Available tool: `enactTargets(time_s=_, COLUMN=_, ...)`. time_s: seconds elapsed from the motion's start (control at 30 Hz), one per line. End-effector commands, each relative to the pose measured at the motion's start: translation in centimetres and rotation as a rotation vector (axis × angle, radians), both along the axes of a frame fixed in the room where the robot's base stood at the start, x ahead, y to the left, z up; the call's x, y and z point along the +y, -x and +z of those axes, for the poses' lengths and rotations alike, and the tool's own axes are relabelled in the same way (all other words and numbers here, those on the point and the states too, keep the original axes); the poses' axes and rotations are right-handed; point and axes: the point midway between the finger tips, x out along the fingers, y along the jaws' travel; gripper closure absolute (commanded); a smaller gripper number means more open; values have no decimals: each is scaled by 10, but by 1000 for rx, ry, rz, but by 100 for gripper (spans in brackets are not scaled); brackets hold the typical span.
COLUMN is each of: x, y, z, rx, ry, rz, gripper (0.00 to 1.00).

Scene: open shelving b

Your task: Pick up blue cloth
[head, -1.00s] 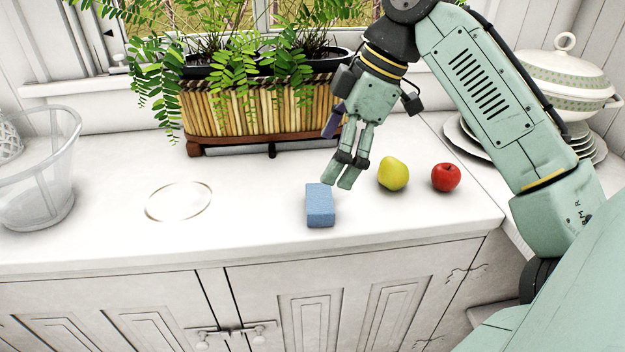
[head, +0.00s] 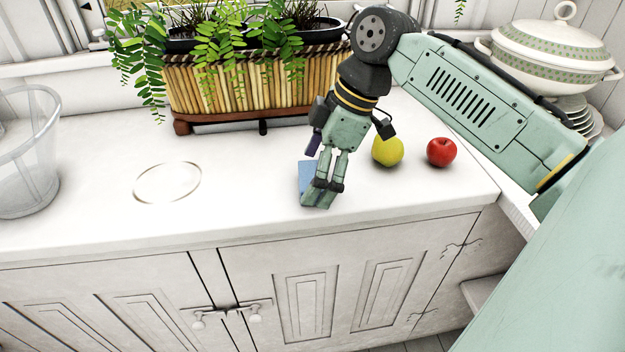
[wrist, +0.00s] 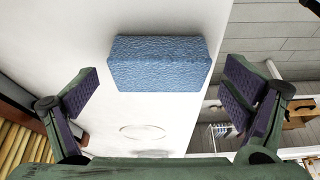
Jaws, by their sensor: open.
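The blue cloth (head: 306,172) looks like a thick, sponge-like block with a rough surface. It lies on the white counter, partly hidden behind my fingers in the head view. In the wrist view the blue cloth (wrist: 160,64) is whole, beyond and between my two spread fingers. My gripper (head: 318,200) points down over the cloth in the head view. In the wrist view my gripper (wrist: 160,95) is open, with nothing between its pads. I cannot tell whether a fingertip touches the cloth.
A yellow-green fruit (head: 387,150) and a red apple (head: 441,152) stand right of my gripper. A planter (head: 240,90) stands behind. A clear bin (head: 25,150) is at the left, near a ring mark (head: 167,183). The counter's front edge is close to the cloth.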

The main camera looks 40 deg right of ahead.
Motion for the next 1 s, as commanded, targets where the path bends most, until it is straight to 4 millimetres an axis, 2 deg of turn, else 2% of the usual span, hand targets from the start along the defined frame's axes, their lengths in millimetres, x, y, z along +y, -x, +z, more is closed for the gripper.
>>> enactTargets(time_s=0.1, x=2, y=-1, z=-7, rx=1, ry=1, rz=-1, gripper=6)
enactTargets(time_s=0.3, x=2, y=-1, z=-7, rx=0, ry=0, rz=-1, gripper=6)
enactTargets(time_s=1.0, x=2, y=-2, z=-7, rx=0, ry=0, rz=-1, gripper=52)
